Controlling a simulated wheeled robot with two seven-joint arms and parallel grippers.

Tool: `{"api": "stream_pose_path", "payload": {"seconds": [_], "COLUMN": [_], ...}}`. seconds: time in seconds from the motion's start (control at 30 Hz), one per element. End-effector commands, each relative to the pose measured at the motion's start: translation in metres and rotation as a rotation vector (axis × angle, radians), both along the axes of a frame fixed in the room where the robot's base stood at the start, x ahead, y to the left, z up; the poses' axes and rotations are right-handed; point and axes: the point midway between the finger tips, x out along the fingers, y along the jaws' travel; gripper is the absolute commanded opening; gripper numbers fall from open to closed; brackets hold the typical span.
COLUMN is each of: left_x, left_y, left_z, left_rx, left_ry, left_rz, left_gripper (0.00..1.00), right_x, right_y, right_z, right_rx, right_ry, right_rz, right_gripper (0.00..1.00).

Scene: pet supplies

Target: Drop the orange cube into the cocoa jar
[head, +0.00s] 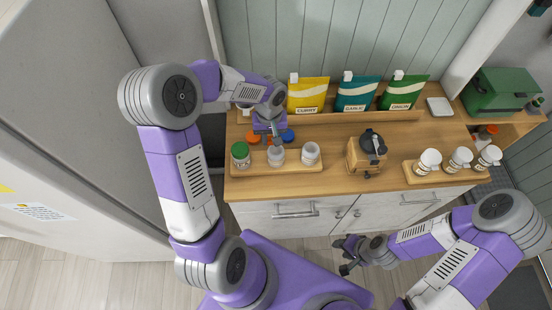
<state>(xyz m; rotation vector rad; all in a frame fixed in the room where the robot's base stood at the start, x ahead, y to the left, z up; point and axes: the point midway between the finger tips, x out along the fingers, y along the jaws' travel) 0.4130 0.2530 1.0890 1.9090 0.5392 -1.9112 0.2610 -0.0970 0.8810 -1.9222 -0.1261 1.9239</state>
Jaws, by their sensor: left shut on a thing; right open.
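My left gripper (268,131) points down just behind and above the middle jar (277,157) of a row on a wooden tray. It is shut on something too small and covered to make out. I see no orange cube in the open. The middle jar and the right jar (310,154) are pale and look lidless. The left jar (240,154) has a green lid. The jar labels are too small to read, so I cannot tell which is cocoa. My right gripper (344,256) is open and empty, low in front of the cabinet.
An orange round lid (252,137) and a blue one (288,135) lie behind the jars. A wooden grinder (366,153) stands mid-counter. Several white-topped jars (429,160) stand on a right tray. Curry (308,94), garlic (356,94) and green (403,92) pouches stand behind.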

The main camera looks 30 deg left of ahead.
Motion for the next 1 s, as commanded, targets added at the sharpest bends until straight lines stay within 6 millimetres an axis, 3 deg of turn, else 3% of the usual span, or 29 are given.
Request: {"api": "stream_pose_path", "payload": {"seconds": [0.27, 0.3, 0.47, 0.77, 1.0], "left_x": [0.000, 0.000, 0.000, 0.000, 0.001], "left_y": [0.000, 0.000, 0.000, 0.000, 0.000], "left_z": [-0.001, -0.001, -0.001, 0.000, 0.034], "left_rx": [0.000, 0.000, 0.000, 0.001, 0.002], "left_ry": [0.000, 0.000, 0.000, -0.001, -0.006], "left_rz": [0.000, 0.000, 0.000, 0.000, 0.000], "left_gripper": [0.00, 0.30, 0.54, 0.54, 0.54], "right_x": [0.000, 0.000, 0.000, 0.000, 0.000], "right_y": [0.000, 0.000, 0.000, 0.000, 0.000], "right_z": [-0.001, -0.001, -0.001, -0.001, -0.001], "right_rx": [0.000, 0.000, 0.000, 0.000, 0.000], "right_ry": [-0.001, -0.001, -0.001, -0.001, -0.001], "right_rz": [0.000, 0.000, 0.000, 0.000, 0.000], "right_gripper": [0.43, 0.43, 0.43, 0.43, 0.43]}}
